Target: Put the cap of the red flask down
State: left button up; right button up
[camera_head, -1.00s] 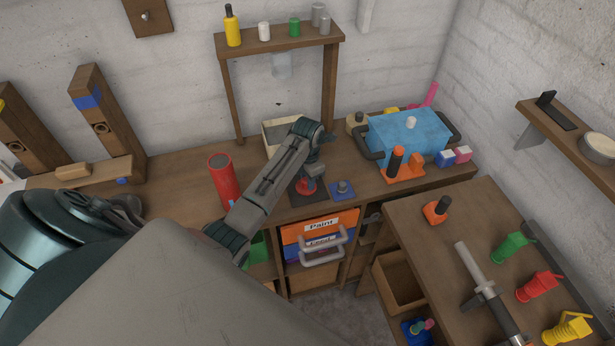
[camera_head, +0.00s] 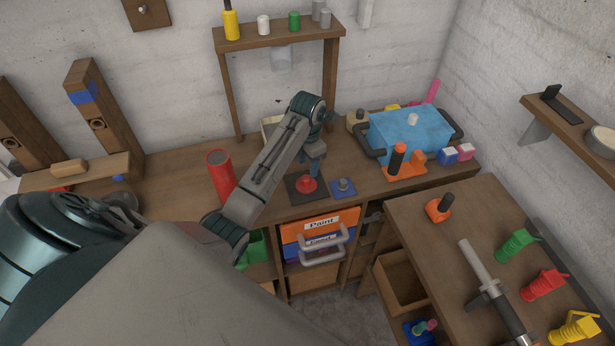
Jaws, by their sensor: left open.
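The red flask (camera_head: 221,176) stands upright on the back bench, a tall red cylinder with a dark open-looking top. My left gripper (camera_head: 313,174) is open just above and behind the cap, pointing down. It looks clear of the cap, though the exact gap is hard to tell. My left arm crosses in front of the bench between flask and cap. My right gripper is not in view.
A blue pad with a grey knob (camera_head: 344,188) sits right of the dark pad. A blue box (camera_head: 409,137) and an orange holder (camera_head: 405,165) stand farther right. A pale open box (camera_head: 271,130) is partly hidden behind my arm. A wooden shelf frame (camera_head: 331,90) rises behind.

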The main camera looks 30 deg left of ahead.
aim_at(308, 176)
pick_arm(q)
notch_tip(308, 176, up, 6)
jog(key=p, duration=0.3)
jog(key=shift+f, duration=0.1)
dwell(0.3)
